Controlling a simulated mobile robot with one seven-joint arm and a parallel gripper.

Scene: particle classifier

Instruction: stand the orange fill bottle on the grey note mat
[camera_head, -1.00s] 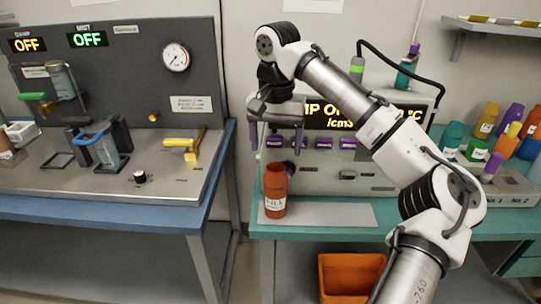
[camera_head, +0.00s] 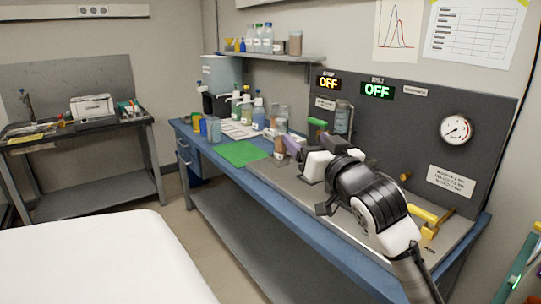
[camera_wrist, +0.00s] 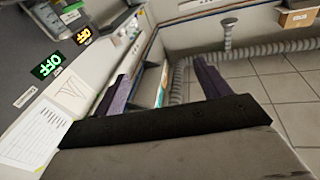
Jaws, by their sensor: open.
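Neither the orange fill bottle nor the grey note mat is in view now. My gripper (camera_head: 291,146) is small and partly hidden by the arm in the head view, in front of the grey panel. In the wrist view my gripper (camera_wrist: 162,70) has its two purple fingers well apart, with nothing between them.
A blue bench (camera_head: 225,170) carries a green mat (camera_head: 242,153), several bottles and a yellow handle (camera_head: 432,226). The grey panel (camera_head: 480,110) rises behind my arm. A teal bench edge (camera_head: 520,270) shows at far right. A white surface (camera_head: 100,260) fills the lower left.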

